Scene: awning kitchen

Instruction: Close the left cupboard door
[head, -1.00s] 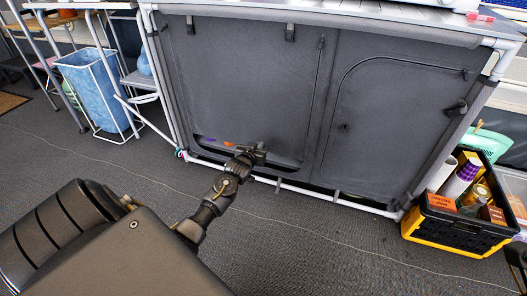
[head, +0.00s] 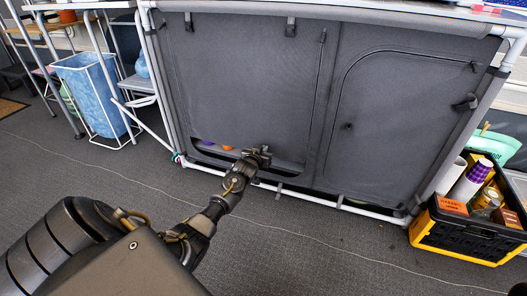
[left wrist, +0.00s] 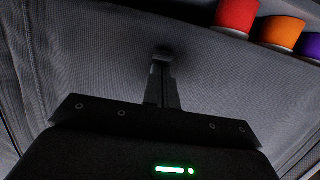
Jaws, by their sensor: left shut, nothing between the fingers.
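The left cupboard door (head: 245,80) is a grey fabric panel on the left half of the cupboard front. It hangs down over most of its opening, with a dark gap along its lower edge where small coloured things show. My left gripper (head: 262,152) is at the bottom of this door, near the gap. In the left wrist view its shut, empty fingers (left wrist: 162,60) are in front of grey fabric. Whether they touch it I cannot tell. My right gripper is not in view.
Orange, red and purple cups (left wrist: 282,31) show in the left wrist view. The right cupboard door (head: 395,125) looks shut. A black and yellow crate (head: 465,232) with goods stands on the right. A blue bin (head: 92,92) stands on the left. The floor in front is clear.

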